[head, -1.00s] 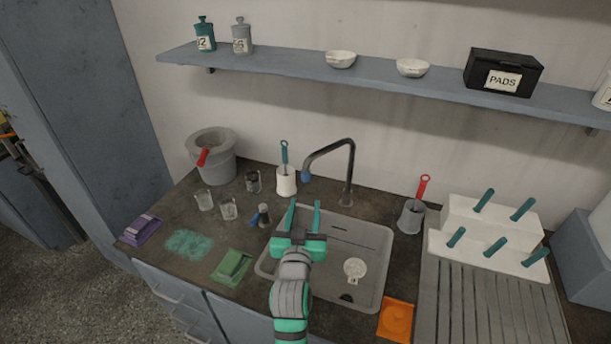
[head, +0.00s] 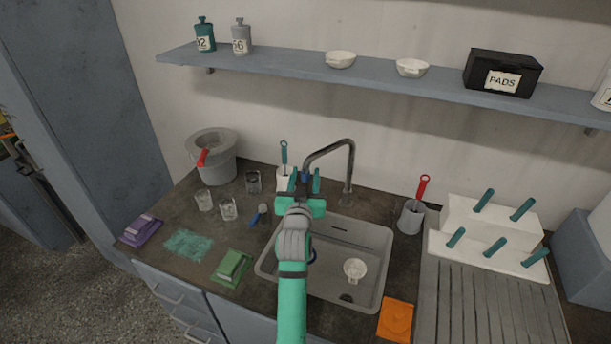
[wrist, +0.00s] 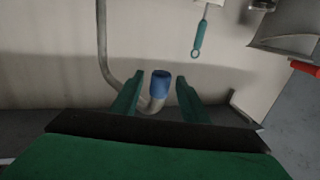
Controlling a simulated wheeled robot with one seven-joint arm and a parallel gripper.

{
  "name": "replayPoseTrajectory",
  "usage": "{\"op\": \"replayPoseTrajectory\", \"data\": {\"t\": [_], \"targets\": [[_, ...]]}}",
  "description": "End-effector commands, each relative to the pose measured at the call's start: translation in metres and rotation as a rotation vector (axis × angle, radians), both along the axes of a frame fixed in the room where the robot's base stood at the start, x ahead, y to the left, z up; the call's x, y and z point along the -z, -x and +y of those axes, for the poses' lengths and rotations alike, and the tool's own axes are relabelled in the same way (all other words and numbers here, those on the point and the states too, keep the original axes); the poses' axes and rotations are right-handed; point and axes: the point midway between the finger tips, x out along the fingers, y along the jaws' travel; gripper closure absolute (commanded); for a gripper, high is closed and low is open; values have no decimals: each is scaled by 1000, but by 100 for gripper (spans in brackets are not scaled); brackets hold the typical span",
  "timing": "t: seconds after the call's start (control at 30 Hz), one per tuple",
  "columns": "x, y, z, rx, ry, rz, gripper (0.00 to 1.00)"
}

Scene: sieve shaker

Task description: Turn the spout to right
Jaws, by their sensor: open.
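The spout (head: 333,146) is a dark, bent pipe that rises behind the sink and arches to the left, its outlet pointing down. Its blue tip (wrist: 161,84) shows in the wrist view between the two green fingers of my gripper (wrist: 160,98). The fingers stand apart on either side of the tip, with gaps showing, so it is not gripped. In the head view my gripper (head: 304,182) is raised at the spout's outlet, over the sink's back left, and hides part of the outlet.
The sink (head: 375,235) lies below, with a white strainer (head: 354,270) in it. A white holder with a teal-handled brush (head: 284,152) stands close behind my gripper. A shelf (head: 290,63) runs above.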

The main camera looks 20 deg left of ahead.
Motion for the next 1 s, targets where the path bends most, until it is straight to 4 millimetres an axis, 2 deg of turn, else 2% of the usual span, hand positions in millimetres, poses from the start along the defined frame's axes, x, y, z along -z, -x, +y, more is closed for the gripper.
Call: {"op": "replayPoseTrajectory", "data": {"t": [0.33,0.37,0.5,0.53,0.77,1.0], "targets": [[1,-4,1,0,0,1,59],[1,-4,1,0,0,1,64],[1,-4,1,0,1,1,97],[1,-4,1,0,1,1,100],[0,-3,-1,0,0,1,100],[1,7,-13,-3,2,1,100]]}}
